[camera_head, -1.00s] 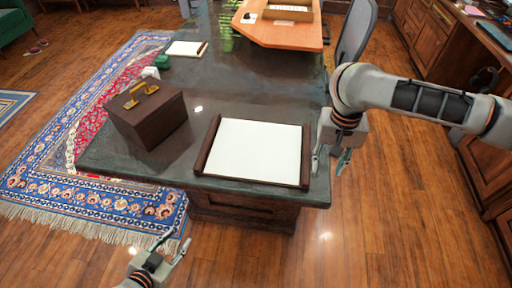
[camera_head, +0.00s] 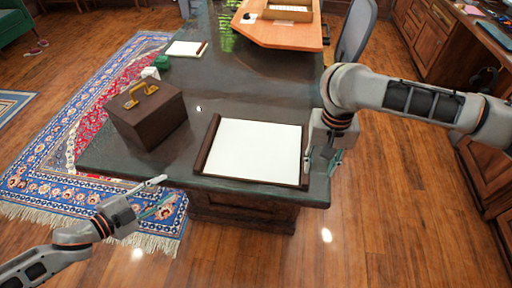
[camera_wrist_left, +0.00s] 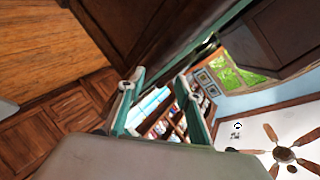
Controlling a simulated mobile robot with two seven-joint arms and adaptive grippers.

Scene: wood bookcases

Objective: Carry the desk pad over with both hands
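The desk pad (camera_head: 255,150), a white sheet with dark brown side rails, lies flat on the front of the dark desk (camera_head: 230,90). My right gripper (camera_head: 321,163) is at its right rail, fingers apart and pointing down; one finger overlaps the rail's outer edge, and I cannot tell whether it touches. My left gripper (camera_head: 162,198) is off the desk's front left edge, lower left of the pad, empty. Its two fingers also show spread apart in the left wrist view (camera_wrist_left: 162,100). I cannot make out the pad in that view.
A dark box with a gold handle (camera_head: 147,115) stands left of the pad. A notepad (camera_head: 187,48) and a green item (camera_head: 163,62) lie farther back. An orange-brown table section (camera_head: 278,33) and a grey chair (camera_head: 356,30) are behind. The desk behind the pad is clear.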

